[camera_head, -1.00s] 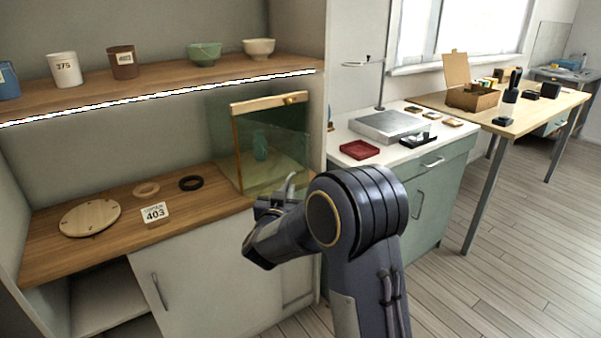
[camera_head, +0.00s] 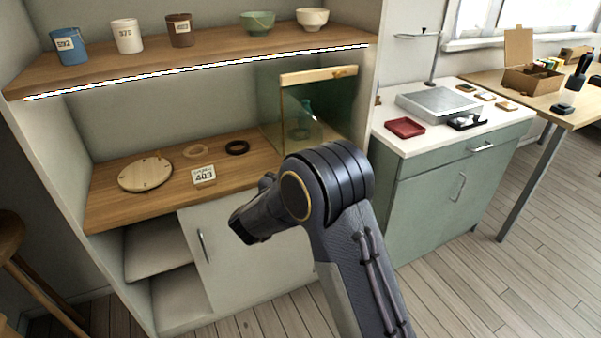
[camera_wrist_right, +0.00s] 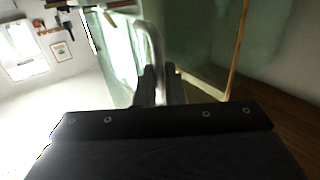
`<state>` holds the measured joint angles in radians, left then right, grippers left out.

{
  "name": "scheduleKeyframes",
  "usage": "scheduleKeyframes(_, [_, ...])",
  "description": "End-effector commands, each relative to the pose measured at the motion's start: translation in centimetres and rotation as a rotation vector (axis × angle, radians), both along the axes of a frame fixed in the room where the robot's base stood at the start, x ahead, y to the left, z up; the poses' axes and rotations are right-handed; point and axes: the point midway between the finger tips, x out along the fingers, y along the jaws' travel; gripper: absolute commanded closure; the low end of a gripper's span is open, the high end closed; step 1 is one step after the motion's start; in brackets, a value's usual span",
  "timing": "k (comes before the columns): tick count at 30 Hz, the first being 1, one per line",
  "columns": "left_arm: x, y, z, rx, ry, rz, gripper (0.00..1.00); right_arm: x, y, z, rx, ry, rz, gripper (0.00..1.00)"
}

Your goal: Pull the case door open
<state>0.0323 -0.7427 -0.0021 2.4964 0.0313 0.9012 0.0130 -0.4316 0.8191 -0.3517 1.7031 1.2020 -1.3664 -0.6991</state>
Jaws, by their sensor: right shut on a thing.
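The glass case (camera_head: 319,75) stands at the right end of the wooden counter, with a pale wooden top rail and greenish panes. A teal vase (camera_head: 304,116) shows through its glass. My right arm covers the lower front of the case in the head view and hides the gripper there. In the right wrist view, a curved metal handle (camera_wrist_right: 153,40) runs between the fingers of my right gripper (camera_wrist_right: 160,82), which is shut on it. Greenish glass and an amber edge (camera_wrist_right: 238,50) lie beyond. I cannot tell how far the door stands open. My left gripper is not in view.
A round wooden board (camera_head: 146,175), two rings and a 403 card (camera_head: 204,175) lie on the counter left of the case. Cups and bowls stand on the shelf above. A green cabinet (camera_head: 445,190) stands to the right. Floor is clear at the lower right.

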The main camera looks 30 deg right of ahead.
Motion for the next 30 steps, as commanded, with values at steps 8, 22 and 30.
scheduleKeyframes(8, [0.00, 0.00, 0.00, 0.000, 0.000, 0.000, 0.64, 0.40, 0.04, 0.32, -0.002, -0.008, 0.011, 0.74])
scheduleKeyframes(22, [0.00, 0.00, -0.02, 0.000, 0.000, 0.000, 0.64, 0.16, -0.12, 0.12, -0.001, -0.004, 0.003, 0.70])
scheduleKeyframes(30, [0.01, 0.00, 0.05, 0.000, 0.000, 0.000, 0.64, -0.32, 0.78, 0.15, 0.000, -0.004, 0.006, 0.70])
